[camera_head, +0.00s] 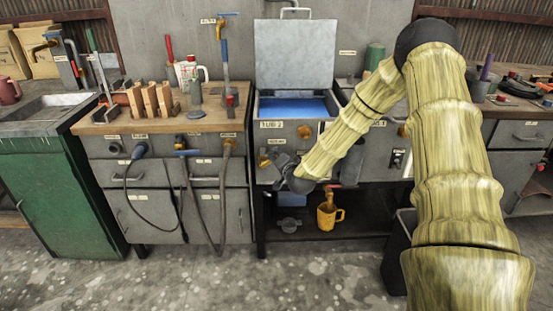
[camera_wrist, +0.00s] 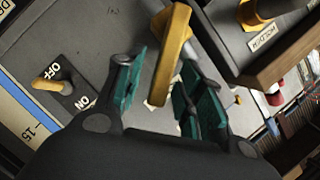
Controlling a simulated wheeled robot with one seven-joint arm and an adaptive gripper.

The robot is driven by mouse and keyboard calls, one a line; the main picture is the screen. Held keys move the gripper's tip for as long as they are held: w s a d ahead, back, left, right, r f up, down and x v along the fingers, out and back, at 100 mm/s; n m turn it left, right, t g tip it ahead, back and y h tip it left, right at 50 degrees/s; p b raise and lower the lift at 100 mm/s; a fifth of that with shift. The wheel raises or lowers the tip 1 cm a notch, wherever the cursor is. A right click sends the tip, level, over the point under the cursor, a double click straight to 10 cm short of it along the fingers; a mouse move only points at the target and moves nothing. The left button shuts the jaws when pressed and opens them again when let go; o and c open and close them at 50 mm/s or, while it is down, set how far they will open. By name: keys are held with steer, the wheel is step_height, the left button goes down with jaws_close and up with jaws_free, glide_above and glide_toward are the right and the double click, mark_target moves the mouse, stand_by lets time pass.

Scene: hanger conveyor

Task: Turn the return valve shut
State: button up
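A yellow lever handle (camera_wrist: 172,50), apparently a valve's, stands out from a grey panel in the wrist view. My gripper (camera_wrist: 160,75) has its teal-padded fingers apart, one on each side of the handle's lower end. I cannot see either finger pressing on it. A small tag behind the handle is mostly hidden, so I cannot confirm that this is the return valve. In the head view my gripper (camera_head: 279,161) is at the front of the tub cabinet, beside a yellow fitting (camera_head: 263,161), and my arm hides part of the panel.
A switch (camera_wrist: 47,84) marked OFF and ON sits left of the handle. Another yellow fitting (camera_wrist: 256,12) and a wood-edged ledge (camera_wrist: 282,58) are close on the right.

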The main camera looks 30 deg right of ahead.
jaws_close()
steer(key=shift+f, duration=0.2)
steer(key=f+m+t+b, duration=0.1)
steer(key=m+b, duration=0.1)
steer(key=b, duration=0.1)
steer(key=f+m+b, duration=0.1)
steer(key=m+b, duration=0.1)
steer(key=b, duration=0.1)
steer(key=d+f+m+t+b, duration=0.1)
steer(key=b, duration=0.2)
steer(key=shift+s+f+m+t+y, duration=0.3)
steer(key=shift+s+m, duration=0.05)
steer(key=shift+m, duration=0.05)
steer(key=shift+b, duration=0.3)
jaws_free()
